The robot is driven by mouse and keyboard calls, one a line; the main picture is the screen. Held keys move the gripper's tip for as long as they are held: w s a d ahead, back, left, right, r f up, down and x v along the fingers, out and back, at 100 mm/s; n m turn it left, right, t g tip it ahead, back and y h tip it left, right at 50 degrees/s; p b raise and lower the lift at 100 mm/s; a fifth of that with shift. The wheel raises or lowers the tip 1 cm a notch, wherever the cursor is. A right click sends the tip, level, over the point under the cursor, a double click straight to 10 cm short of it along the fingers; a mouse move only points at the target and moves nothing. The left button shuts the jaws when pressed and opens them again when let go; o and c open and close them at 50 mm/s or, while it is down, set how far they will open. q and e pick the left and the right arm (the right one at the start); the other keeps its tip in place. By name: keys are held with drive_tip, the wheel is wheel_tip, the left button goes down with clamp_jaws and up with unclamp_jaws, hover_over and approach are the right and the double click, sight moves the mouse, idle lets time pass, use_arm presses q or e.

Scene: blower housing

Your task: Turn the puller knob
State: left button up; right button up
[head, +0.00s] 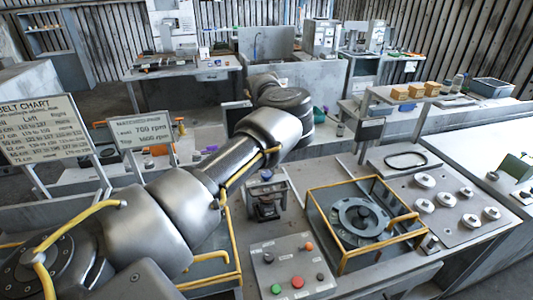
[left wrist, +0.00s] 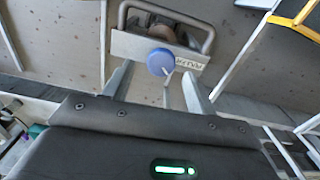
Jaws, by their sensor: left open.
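The puller knob (left wrist: 160,60) is round and blue in the left wrist view. It sits on a pale plate with a lettered label (left wrist: 188,62), which reads upside down here. My left gripper (left wrist: 159,76) is open. In the picture its two pale fingers stand to either side of the knob, with a gap on both sides; the depth between them is hard to judge. In the head view my left arm reaches across from the left. A dark framed device (head: 266,203) stands below the arm, probably the puller, and I cannot make out the knob on it.
A yellow-framed box (head: 345,262) with a round dark part stands right of the device. A button panel (head: 291,268) lies in front. Another yellow frame (head: 212,281) is at the lower left. Several round metal parts lie on a plate (head: 455,222) at the right.

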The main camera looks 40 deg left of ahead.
use_arm(q)
wheel_tip(320, 180, up, 9)
drive_tip(key=b, duration=0.2)
drive_tip(key=shift+f, duration=0.2)
drive_tip(key=shift+d, duration=0.1)
